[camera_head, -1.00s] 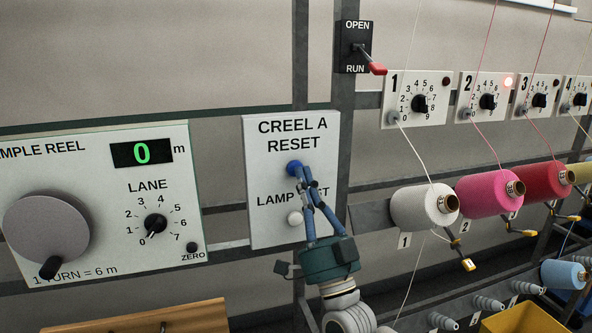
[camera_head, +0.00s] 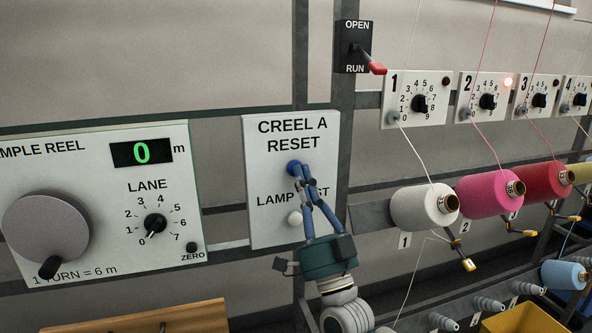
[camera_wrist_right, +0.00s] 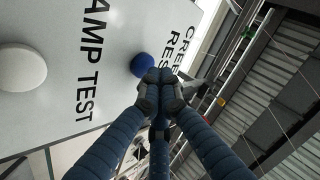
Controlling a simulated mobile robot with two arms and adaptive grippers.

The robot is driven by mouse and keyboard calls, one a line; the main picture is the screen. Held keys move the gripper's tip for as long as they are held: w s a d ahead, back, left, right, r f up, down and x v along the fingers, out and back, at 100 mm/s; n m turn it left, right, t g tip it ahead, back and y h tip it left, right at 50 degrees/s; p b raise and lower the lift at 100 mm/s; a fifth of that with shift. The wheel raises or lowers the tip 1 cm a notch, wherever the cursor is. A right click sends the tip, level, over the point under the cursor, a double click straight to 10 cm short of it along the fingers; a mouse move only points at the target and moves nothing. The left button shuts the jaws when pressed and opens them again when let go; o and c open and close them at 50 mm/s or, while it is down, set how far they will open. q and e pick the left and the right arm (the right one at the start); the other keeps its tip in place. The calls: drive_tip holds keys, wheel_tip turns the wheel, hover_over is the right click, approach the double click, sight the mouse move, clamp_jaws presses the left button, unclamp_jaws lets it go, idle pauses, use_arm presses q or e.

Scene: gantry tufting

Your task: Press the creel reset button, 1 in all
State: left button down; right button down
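The creel reset button is a blue round knob (camera_head: 293,168) on the white panel (camera_head: 262,235) marked CREEL A RESET. It also shows in the right wrist view (camera_wrist_right: 143,64), just beyond my fingertips. My right gripper (camera_head: 300,172) has its blue fingers brought together, with nothing seen between them. Its tips are at the button's lower edge in the head view; I cannot tell whether they touch it. A white lamp test button (camera_head: 295,218) sits lower on the same panel, beside the fingers. My left gripper is not in view.
The sample reel panel (camera_head: 100,275) with a crank and lane dial is at left. A lever switch (camera_head: 367,58) marked OPEN and RUN is above right. Yarn cones, a white one (camera_head: 415,207) nearest, stand on the rack at right. The lamp at position 2 (camera_head: 508,82) is lit.

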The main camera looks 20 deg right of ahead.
drive_tip(key=shift+w, duration=0.45)
idle(0.3)
drive_tip(key=shift+s, duration=0.9)
drive_tip(key=s+p, duration=0.1)
drive_tip(key=s, duration=0.4)
drive_tip(key=shift+d+p, duration=0.1)
drive_tip(key=shift+p, duration=0.25)
idle(0.4)
